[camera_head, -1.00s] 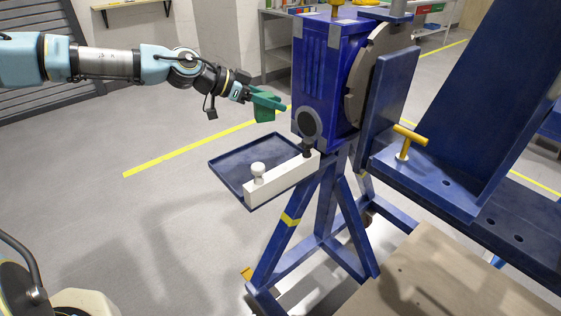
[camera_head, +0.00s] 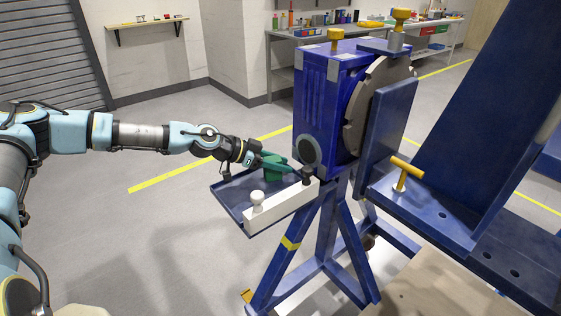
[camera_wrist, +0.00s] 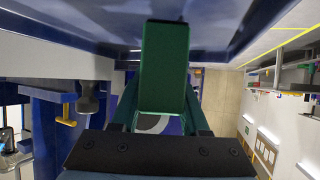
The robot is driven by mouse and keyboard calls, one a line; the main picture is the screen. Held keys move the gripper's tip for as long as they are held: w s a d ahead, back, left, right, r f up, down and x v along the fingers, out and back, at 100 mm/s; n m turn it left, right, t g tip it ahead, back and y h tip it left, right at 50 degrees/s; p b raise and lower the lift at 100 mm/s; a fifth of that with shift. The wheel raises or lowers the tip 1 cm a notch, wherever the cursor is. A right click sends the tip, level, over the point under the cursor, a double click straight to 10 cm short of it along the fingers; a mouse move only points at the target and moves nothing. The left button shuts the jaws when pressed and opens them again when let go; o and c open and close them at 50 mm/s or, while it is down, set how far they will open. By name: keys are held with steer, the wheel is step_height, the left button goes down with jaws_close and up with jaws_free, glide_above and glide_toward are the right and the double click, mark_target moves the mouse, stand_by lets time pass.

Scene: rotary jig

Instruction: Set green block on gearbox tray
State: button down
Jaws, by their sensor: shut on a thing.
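The green block (camera_head: 271,175) is between the fingers of my gripper (camera_head: 279,162), which is shut on it. In the head view the block is over the dark blue gearbox tray (camera_head: 226,188), near its back right, beside the blue gearbox (camera_head: 318,95). In the wrist view the green block (camera_wrist: 163,65) points away from my gripper (camera_wrist: 160,108), with the tray surface (camera_wrist: 235,20) close beyond it. I cannot tell whether the block touches the tray.
A white bar (camera_head: 287,205) with a white knob (camera_head: 257,200) runs along the tray's front side. A dark knob (camera_head: 307,176) sits near the bar's right end. Blue stand legs (camera_head: 288,240) are below. Open floor lies to the left.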

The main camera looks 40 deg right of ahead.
steer(key=shift+c, duration=2)
jaws_free()
steer(key=b+v, duration=0.3)
steer(key=v, duration=0.7)
steer(key=shift+a+b, duration=0.1)
steer(key=shift+b, duration=0.2)
steer(key=shift+p+v, duration=0.4)
steer(key=shift+v, duration=0.55)
